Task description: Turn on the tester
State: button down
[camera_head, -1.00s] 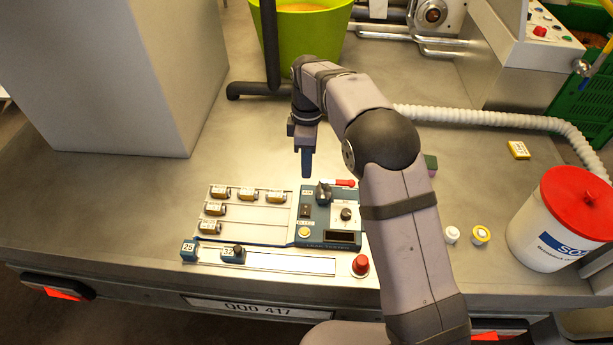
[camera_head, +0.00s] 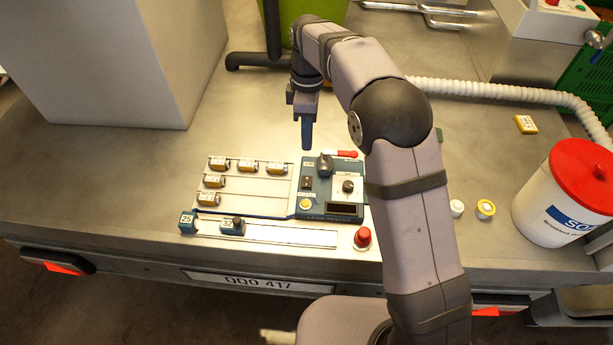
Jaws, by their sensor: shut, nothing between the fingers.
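The tester (camera_head: 312,213) is a blue box on the trailer bed, right of a white board. Its face carries a black rocker switch (camera_head: 307,183), a yellow button (camera_head: 305,204), a black knob (camera_head: 348,186) on a white panel, a dark display (camera_head: 341,209) and a dark part (camera_head: 324,165) at its back edge. I cannot read the switch position or anything on the display. My gripper (camera_head: 306,148) is shut and empty, pointing down above the tester's back left edge. It appears apart from the tester. My forearm hides the area just right of the tester.
In front lies a rail with a slider marked 32 (camera_head: 232,226) and a block marked 25 (camera_head: 187,222). A red button (camera_head: 362,238) stands at front right. A white tub (camera_head: 545,212) with red lid is far right.

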aim_at(306, 186)
jog(key=f, duration=0.4)
jog(key=s+f+p, duration=0.1)
jog(key=f, duration=0.4)
jog(key=f+p, duration=0.1)
jog(key=f, duration=0.3)
jog(key=shift+s+f, duration=0.35)
jog(key=shift+f, duration=0.05)
jog(key=shift+s+f, duration=0.2)
jog(key=shift+f, duration=0.1)
jog(key=shift+w, duration=0.15)
